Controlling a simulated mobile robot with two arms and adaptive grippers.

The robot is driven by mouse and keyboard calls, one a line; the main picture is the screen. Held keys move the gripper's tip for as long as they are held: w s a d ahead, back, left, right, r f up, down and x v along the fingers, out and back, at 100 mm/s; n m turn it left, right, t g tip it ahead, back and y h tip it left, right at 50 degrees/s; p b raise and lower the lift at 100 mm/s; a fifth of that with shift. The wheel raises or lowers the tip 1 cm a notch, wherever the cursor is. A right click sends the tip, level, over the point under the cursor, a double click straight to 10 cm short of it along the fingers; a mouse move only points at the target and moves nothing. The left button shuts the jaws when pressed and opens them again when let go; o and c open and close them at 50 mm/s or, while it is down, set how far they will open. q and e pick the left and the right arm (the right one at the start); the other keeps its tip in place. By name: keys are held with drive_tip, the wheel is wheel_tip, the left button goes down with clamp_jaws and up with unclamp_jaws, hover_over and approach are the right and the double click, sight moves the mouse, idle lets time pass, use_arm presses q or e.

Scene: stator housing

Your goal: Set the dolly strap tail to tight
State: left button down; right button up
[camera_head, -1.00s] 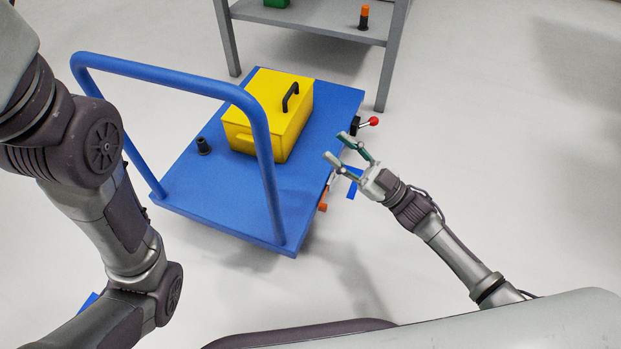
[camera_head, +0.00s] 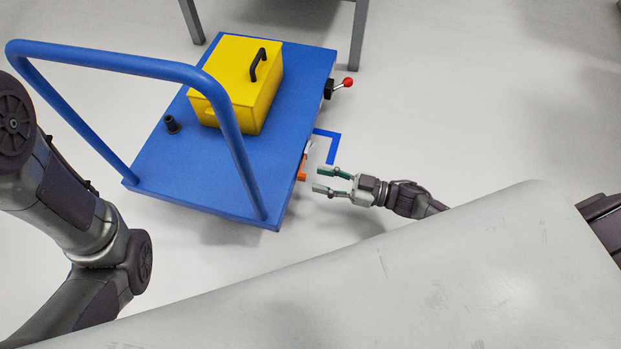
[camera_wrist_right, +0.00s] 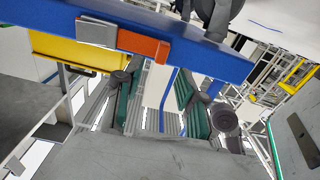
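The blue dolly (camera_head: 230,185) stands on the floor with its tall blue handle (camera_head: 120,62) on the near left. The orange strap tail (camera_head: 302,170) shows at the dolly's right edge. In the right wrist view the orange strap tail (camera_wrist_right: 145,46) lies along the blue edge beside a silver buckle (camera_wrist_right: 97,31). My right gripper (camera_head: 320,180) is open and empty, just right of the strap tail and apart from it. Its green-padded fingers (camera_wrist_right: 155,105) are spread in the wrist view. My left arm shows at the left, but its gripper is out of view.
A yellow box (camera_head: 232,85) with a black handle and a small dark cylinder (camera_head: 171,124) sit on the dolly. A red-knobbed lever (camera_head: 345,83) sticks out from its right edge. A blue floor mark (camera_head: 333,145) lies beside it. Grey table legs (camera_head: 359,35) stand behind.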

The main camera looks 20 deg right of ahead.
sight(302, 177)
drive_tip(key=shift+b+x, duration=0.45)
drive_tip(key=shift+x, duration=1.4)
clamp_jaws()
